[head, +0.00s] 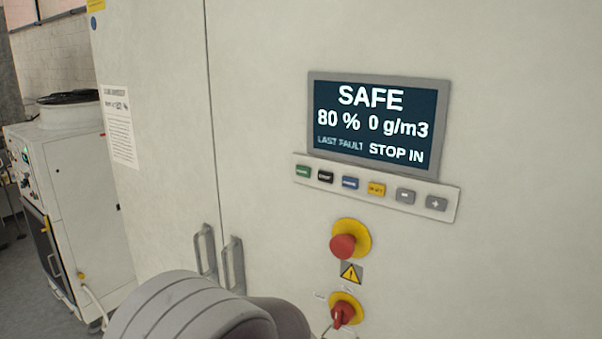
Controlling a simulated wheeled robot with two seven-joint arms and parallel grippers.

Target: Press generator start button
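A row of small buttons sits on a pale strip (447,211) under the display on the large cream cabinet. From left to right they are a green button (303,171), a black button (326,176), a blue button (350,183), a yellow button (376,189) and two grey buttons marked minus (405,196) and plus (436,203). The labels on the coloured ones are too small to read. The display (375,122) reads SAFE, 80 %, 0 g/m3, LAST FAULT, STOP IN. A grey part of my arm shows at the bottom; neither gripper is in view.
Below the buttons are a red mushroom button on a yellow ring (345,245), a warning triangle (351,273) and a red rotary switch (343,313). Two door handles (232,263) stick out near my arm. A white machine (75,190) stands at left. The space before the button strip is clear.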

